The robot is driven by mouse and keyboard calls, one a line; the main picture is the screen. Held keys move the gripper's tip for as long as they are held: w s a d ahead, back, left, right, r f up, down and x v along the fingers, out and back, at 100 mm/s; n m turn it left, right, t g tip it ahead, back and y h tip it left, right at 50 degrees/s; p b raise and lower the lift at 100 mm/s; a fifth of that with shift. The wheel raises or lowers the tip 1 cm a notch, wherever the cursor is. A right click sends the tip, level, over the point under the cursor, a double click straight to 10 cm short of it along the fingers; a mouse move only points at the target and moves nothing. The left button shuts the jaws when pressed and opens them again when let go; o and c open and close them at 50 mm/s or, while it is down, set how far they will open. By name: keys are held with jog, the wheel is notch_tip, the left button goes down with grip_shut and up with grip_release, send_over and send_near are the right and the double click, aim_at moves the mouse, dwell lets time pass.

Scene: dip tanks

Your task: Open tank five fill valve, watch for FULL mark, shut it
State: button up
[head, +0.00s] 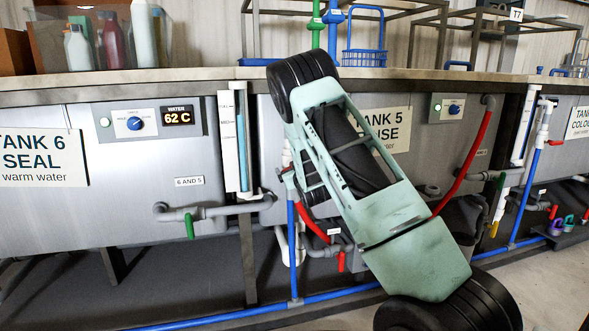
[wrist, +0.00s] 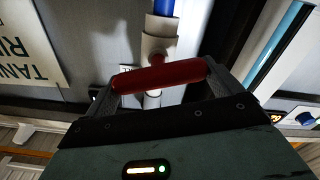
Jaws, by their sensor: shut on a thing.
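In the wrist view my gripper (wrist: 160,84) is shut on a red valve handle (wrist: 158,75). The handle lies across a pipe with a white valve body (wrist: 158,46) and a blue upper section (wrist: 164,8). A sight tube (head: 241,140) with a FULL mark stands left of my arm, showing a blue strip.
Tank 6 (head: 90,220) is on the left with a 62 C display (head: 178,117). A grey pipe with a green handle (head: 190,226) sticks out below it. A red pipe (head: 470,160) runs down on the right. Blue pipe (head: 230,317) runs low along the floor.

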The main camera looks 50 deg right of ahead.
jog(key=n, duration=0.3)
jog(key=shift+a+f+n+b, duration=0.2)
jog(key=shift+n+b, duration=0.1)
jog(key=shift+n, duration=0.1)
jog(key=n, duration=0.3)
jog(key=shift+w+a+n, duration=0.1)
jog(key=shift+w+n, duration=0.05)
jog(key=shift+n, duration=0.15)
jog(key=n, duration=0.6)
jog(key=shift+f+b, duration=0.3)
jog(key=shift+n, duration=0.4)
jog(key=o, duration=0.7)
jog(key=p+v, duration=0.2)
jog(key=v, duration=1.5)
jog(key=shift+s, duration=0.25)
